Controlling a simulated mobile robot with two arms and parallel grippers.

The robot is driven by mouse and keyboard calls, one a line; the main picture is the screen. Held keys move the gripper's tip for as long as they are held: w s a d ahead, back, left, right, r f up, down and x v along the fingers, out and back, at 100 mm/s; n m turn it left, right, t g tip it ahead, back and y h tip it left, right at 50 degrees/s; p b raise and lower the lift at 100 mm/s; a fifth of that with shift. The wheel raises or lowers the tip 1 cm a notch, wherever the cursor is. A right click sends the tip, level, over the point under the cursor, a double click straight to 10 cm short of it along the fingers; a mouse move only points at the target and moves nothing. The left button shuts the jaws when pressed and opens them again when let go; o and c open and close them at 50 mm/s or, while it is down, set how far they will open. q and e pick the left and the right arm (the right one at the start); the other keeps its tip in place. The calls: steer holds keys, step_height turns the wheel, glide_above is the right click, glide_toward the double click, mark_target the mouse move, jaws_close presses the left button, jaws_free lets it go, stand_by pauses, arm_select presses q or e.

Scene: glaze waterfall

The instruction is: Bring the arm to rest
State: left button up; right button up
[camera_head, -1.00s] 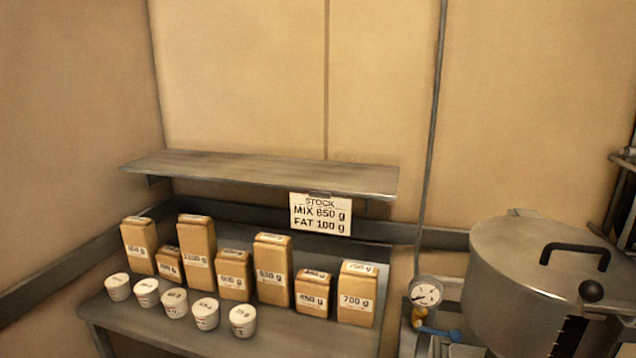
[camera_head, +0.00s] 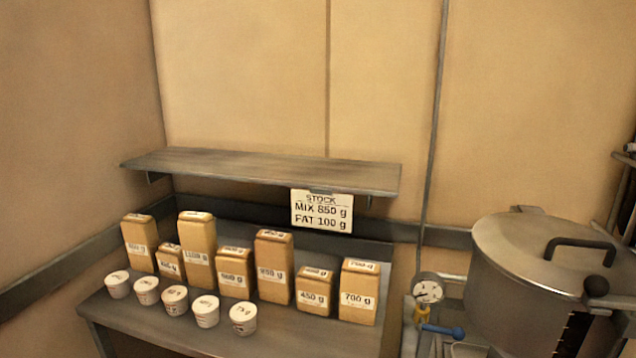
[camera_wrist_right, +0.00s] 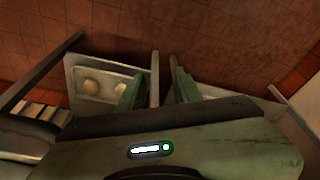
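My right gripper (camera_wrist_right: 157,80) shows in the right wrist view as two green fingers with a clear gap between them. It is open, and I see nothing gripped. A grey upright bar (camera_wrist_right: 155,72) shows in the gap; I cannot tell how far behind the fingers it is. Neither arm shows in the head view, and my left gripper is in no view.
A grey bench (camera_head: 150,322) holds several labelled brown packs (camera_head: 273,268) and white tubs (camera_head: 174,300) under a shelf (camera_head: 260,168) with a stock sign (camera_head: 322,211). A lidded metal pot (camera_head: 520,290) and gauge (camera_head: 428,291) stand right. The right wrist view shows a pale tray (camera_wrist_right: 78,82) and tiled floor (camera_wrist_right: 225,40).

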steer(key=s+d+f+g+b, duration=0.1)
steer(key=s+f, duration=0.3)
steer(key=f, duration=0.5)
steer(key=s+f+b, duration=0.1)
steer(key=s+f, duration=0.3)
steer(key=f, duration=0.6)
steer(key=s+d+f, duration=0.2)
steer(key=s+f, duration=0.6)
steer(key=s, duration=0.3)
steer(key=shift+s+d+f+g, duration=0.2)
steer(key=shift+s+f+g, duration=0.1)
steer(key=shift+g, duration=0.1)
